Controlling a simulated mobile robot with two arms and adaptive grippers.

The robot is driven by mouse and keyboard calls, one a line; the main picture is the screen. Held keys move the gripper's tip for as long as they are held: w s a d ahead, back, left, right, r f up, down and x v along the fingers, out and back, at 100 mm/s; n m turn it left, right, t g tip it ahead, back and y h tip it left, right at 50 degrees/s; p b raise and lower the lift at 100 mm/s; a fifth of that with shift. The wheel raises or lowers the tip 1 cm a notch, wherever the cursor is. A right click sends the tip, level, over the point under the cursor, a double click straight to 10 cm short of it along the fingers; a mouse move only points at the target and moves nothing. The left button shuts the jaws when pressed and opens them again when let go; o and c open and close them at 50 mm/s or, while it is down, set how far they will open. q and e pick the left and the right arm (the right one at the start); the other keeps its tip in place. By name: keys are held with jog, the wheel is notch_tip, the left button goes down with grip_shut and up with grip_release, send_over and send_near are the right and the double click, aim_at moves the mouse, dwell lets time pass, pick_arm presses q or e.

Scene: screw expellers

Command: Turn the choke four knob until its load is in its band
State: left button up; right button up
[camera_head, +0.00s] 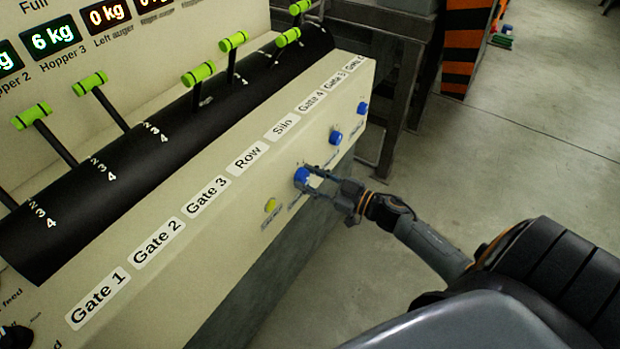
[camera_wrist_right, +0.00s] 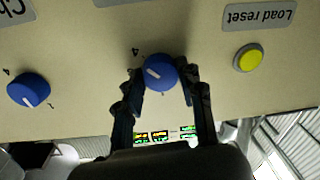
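A blue round knob (camera_head: 301,177) with a white pointer line sits on the sloping front of the beige panel, below the Silo label. It also shows in the right wrist view (camera_wrist_right: 160,72), with a figure 4 printed beside it. My right gripper (camera_head: 307,176) has a finger on either side of this knob, its fingertips closed against the knob's sides. Two more blue knobs are farther along the panel (camera_head: 336,136) (camera_head: 362,107). Their small labels are too small to read, so which knob is choke four cannot be told. My left gripper is out of view.
A yellow button (camera_wrist_right: 249,58) with a Load reset label is beside the held knob; it also shows in the head view (camera_head: 270,206). Green-handled levers (camera_head: 232,41) and hopper displays (camera_head: 53,39) line the panel's back. Open floor (camera_head: 500,160) lies to the right.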

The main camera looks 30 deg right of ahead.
jog(key=shift+n, duration=0.5)
jog(key=n+p, duration=0.1)
jog(key=n, duration=0.1)
jog(key=shift+r+n, duration=0.1)
jog(key=shift+n, duration=0.3)
jog(key=n, duration=0.4)
jog(key=shift+n, duration=0.3)
jog(key=o, duration=1.2)
